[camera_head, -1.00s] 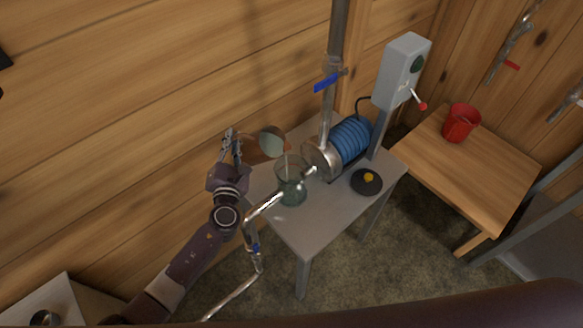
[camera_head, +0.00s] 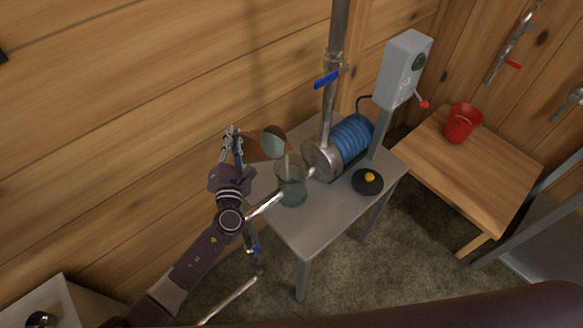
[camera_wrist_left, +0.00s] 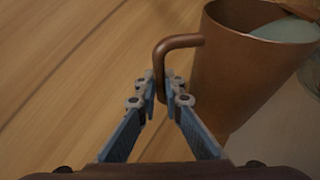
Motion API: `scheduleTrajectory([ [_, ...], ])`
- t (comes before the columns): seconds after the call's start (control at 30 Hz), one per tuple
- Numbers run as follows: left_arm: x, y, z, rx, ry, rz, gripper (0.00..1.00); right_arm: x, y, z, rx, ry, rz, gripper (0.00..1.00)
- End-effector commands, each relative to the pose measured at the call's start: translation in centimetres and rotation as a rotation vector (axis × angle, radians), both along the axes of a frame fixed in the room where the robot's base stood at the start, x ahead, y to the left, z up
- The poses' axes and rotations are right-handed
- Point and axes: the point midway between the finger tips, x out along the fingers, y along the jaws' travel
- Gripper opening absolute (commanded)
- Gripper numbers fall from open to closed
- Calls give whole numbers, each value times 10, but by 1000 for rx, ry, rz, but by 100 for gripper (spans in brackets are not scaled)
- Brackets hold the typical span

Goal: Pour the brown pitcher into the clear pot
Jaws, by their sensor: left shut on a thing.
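The brown pitcher (camera_head: 268,149) is held up at the upper left of the clear pot (camera_head: 291,190) in the head view, tilted toward it. Pale liquid shows in its mouth. My left gripper (camera_wrist_left: 166,92) is shut on the pitcher's handle in the left wrist view, where the brown body (camera_wrist_left: 232,85) fills the upper right. The gripper also shows in the head view (camera_head: 232,146). The clear pot stands on the grey table. A thin pale streak shows at its rim; I cannot tell whether it is flowing liquid. My right gripper is not in view.
The grey table (camera_head: 318,225) also holds a metal pipe with a blue-ribbed drum (camera_head: 351,140), a grey control box on a post (camera_head: 401,70) and a dark disc with a yellow knob (camera_head: 367,183). A red bucket (camera_head: 461,124) stands on a wooden table at right.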

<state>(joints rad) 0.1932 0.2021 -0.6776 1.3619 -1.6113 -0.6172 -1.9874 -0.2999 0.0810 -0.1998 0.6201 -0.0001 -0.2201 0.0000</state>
Motion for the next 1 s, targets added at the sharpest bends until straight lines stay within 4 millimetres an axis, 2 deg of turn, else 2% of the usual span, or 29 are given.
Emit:
scheduleTrajectory([
  [1.0,-3,-7,11,83,-85,14,0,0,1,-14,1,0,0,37],
])
